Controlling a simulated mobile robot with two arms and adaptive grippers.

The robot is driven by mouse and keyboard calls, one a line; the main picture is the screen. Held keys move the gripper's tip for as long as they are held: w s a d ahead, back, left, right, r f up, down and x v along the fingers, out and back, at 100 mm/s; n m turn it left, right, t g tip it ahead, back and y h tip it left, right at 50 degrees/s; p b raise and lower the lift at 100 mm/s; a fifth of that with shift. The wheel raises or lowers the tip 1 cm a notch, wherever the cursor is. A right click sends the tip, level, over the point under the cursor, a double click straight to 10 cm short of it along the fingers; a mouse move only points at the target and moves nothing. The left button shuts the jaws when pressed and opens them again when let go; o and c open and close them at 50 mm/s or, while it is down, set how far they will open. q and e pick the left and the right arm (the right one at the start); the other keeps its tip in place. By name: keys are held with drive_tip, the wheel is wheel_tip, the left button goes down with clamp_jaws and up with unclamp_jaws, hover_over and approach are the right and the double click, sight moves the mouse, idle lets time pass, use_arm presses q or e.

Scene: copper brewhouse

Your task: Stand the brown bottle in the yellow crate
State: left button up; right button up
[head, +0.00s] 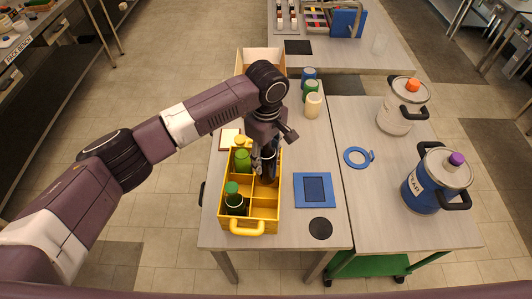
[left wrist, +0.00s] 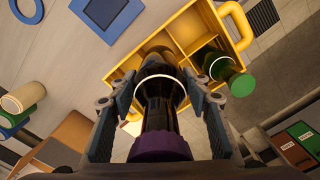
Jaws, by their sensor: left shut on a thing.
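The brown bottle (left wrist: 160,110) is dark, with a pale ring and a purple cap (left wrist: 160,147). My left gripper (left wrist: 160,92) is shut on it, one finger on each side. In the head view the left gripper (head: 264,160) points down over the back right part of the yellow crate (head: 249,227). The bottle (head: 267,172) shows there below the fingers, roughly upright, at a back right compartment. Its base is hidden, so I cannot tell whether it touches the crate floor. My right gripper is not in view.
Two green bottles stand in the crate's left compartments, one behind (head: 243,161) and one in front (head: 235,203). Right of the crate lie a blue-framed pad (head: 315,190) and a black disc (head: 320,228). Blue, green and cream cylinders (head: 313,106) stand behind. A blue keg (head: 436,183) stands right.

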use_arm(q)
drive_tip(key=shift+s+f, duration=0.1)
drive_tip(key=shift+f, duration=0.8)
drive_tip(key=shift+f+b, duration=0.85)
drive_tip(key=shift+f, duration=1.55)
drive_tip(key=shift+f+b, duration=0.9)
drive_tip(key=shift+f, duration=1.9)
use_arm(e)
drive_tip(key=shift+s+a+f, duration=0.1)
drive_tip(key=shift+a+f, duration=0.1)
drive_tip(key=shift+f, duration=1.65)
use_arm(q)
drive_tip(key=shift+f, duration=0.15)
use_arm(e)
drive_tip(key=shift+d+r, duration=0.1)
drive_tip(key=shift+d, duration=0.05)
use_arm(q)
drive_tip(key=o, duration=1.5)
drive_tip(key=shift+f, duration=0.1)
drive_tip(key=c, duration=0.6)
